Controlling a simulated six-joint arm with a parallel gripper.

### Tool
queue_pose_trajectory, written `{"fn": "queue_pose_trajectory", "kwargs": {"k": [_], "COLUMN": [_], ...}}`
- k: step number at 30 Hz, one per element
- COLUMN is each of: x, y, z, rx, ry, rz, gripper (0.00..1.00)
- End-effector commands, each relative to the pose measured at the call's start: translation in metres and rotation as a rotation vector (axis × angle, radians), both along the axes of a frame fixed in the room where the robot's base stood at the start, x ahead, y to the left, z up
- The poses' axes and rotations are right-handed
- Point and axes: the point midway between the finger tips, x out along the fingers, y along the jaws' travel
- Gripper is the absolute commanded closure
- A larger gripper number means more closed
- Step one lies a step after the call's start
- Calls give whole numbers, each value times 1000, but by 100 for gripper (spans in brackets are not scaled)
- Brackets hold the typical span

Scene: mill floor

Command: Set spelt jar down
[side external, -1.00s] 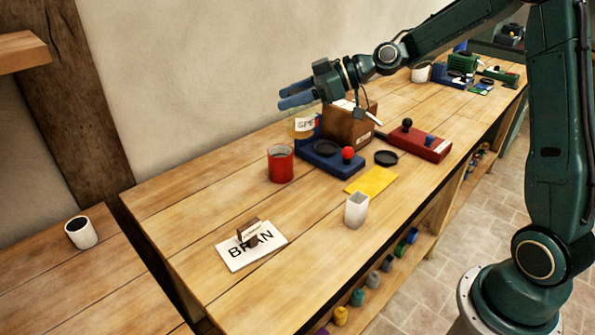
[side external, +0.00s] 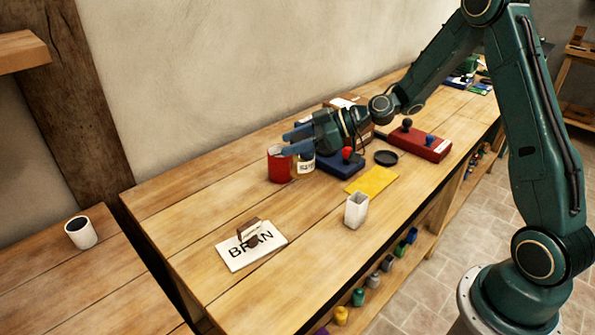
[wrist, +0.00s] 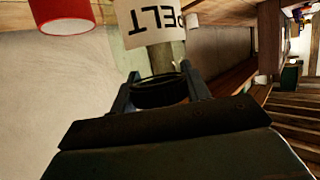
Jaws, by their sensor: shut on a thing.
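The spelt jar (side external: 306,167) is a small clear jar with a white label and pale contents. My gripper (side external: 288,143) is shut on its upper part, with the blue fingers pointing left. The jar is between the red cup (side external: 278,166) and the blue device with a red knob (side external: 343,162). Its base is low by the tabletop; I cannot tell whether it touches. In the wrist view the label (wrist: 150,22) reads "PELT", and the dark top (wrist: 160,92) sits between my gripper's fingers (wrist: 158,85).
A yellow card (side external: 372,180), a white cup (side external: 356,210) and a dark round dish (side external: 386,158) lie to the right and front. A red device (side external: 420,144) is farther right. A BRAN card (side external: 250,252) lies at front left. The wooden bench (side external: 190,225) is clear left of the red cup.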

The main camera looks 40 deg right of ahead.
Motion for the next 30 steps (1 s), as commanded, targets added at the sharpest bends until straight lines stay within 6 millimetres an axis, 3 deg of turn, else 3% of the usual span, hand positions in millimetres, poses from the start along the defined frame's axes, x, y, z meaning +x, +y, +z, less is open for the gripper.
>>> {"fn": "queue_pose_trajectory", "kwargs": {"k": [9,23,30], "x": [0,0,0], "y": [0,0,0], "z": [-45,-58,-80], "rx": [4,2,3], "ry": [2,-1,1], "rz": [-1,-1,-1], "gripper": [85,85,85]}}
